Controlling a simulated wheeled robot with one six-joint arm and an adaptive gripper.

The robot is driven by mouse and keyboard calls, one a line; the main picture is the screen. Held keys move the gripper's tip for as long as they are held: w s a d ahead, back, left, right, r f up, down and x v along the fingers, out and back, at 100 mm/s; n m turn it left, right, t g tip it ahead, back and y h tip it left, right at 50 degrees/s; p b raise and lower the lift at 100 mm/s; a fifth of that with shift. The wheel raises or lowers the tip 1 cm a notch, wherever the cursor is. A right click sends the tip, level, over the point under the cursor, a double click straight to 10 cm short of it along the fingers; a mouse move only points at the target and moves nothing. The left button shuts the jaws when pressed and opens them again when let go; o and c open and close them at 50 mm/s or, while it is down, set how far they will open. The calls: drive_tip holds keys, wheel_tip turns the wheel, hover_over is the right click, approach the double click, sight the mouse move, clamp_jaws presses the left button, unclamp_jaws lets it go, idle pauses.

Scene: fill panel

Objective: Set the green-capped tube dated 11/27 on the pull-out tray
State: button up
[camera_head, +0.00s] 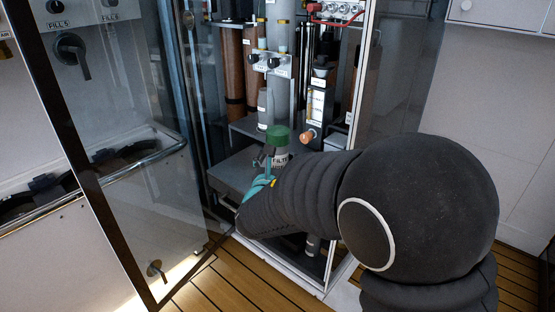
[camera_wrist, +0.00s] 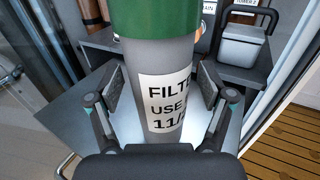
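The green-capped tube (camera_head: 279,152) stands upright in front of the open cabinet, with a grey body and a white label. In the wrist view the tube (camera_wrist: 135,75) fills the middle, and its label reads "FILT…", "USE" and "11/", cut off at the side. My gripper (camera_wrist: 160,86) has one finger on each side of the tube. Whether the pads press on it or stand slightly off is unclear. The grey pull-out tray (camera_head: 232,174) lies below and around the tube; it also shows in the wrist view (camera_wrist: 70,115). My gripper hides the tube's foot.
The glass door (camera_head: 125,150) stands open at the left. Behind the tray are brown cylinders (camera_head: 234,70), valves (camera_head: 270,62) and a black unit with an orange knob (camera_head: 306,137). A grey lidded box (camera_wrist: 240,45) stands behind at the right. The tray's left part is bare.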

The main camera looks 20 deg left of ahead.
drive_tip(key=shift+r, duration=0.1)
drive_tip(key=shift+s, duration=0.15)
drive_tip(key=s+d, duration=0.1)
drive_tip(key=s, duration=1)
drive_tip(key=shift+s+d, duration=0.15)
drive_tip(key=shift+s, duration=0.2)
